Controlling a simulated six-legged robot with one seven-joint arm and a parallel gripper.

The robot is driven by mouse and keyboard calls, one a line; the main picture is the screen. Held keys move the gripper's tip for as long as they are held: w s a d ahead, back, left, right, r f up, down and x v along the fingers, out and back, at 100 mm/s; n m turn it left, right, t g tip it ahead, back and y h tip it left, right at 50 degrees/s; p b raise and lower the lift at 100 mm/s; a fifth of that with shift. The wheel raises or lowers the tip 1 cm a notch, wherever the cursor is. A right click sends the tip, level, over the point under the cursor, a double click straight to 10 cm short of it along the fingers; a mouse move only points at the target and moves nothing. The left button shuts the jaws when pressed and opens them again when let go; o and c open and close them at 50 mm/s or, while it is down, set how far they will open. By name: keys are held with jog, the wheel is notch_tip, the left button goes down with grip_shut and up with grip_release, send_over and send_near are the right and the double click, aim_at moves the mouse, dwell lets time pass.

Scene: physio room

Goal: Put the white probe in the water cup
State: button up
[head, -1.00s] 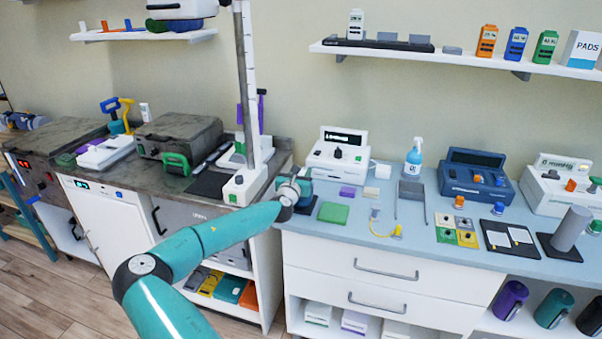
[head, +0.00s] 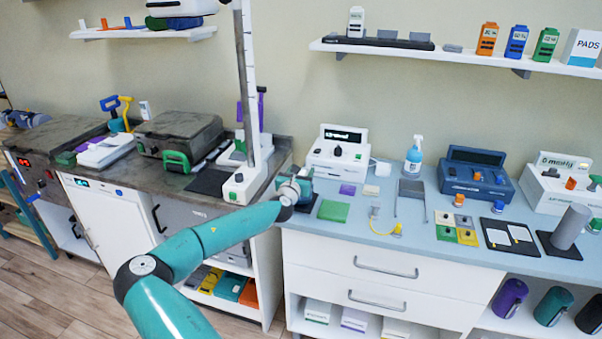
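My gripper (head: 304,187) is at the end of my teal arm, low over the left end of the blue counter (head: 372,247), above a dark mat. My own wrist hides most of it, so I cannot see its fingers or anything between them. I cannot make out a white probe for sure. I cannot identify a water cup either. A small white object (head: 381,168) stands right of the white machine, but its shape is unclear. A yellow-tipped piece (head: 397,229) on a cable lies near the counter's front edge.
The white machine (head: 336,154) stands behind my gripper. A tall white column (head: 247,85) rises at the left. A grey cylinder (head: 571,226) stands far right.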

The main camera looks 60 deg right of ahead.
jog(key=shift+o, duration=0.2)
jog(key=s+a, duration=0.2)
jog(key=a, duration=1.1)
jog(key=shift+a, duration=0.3)
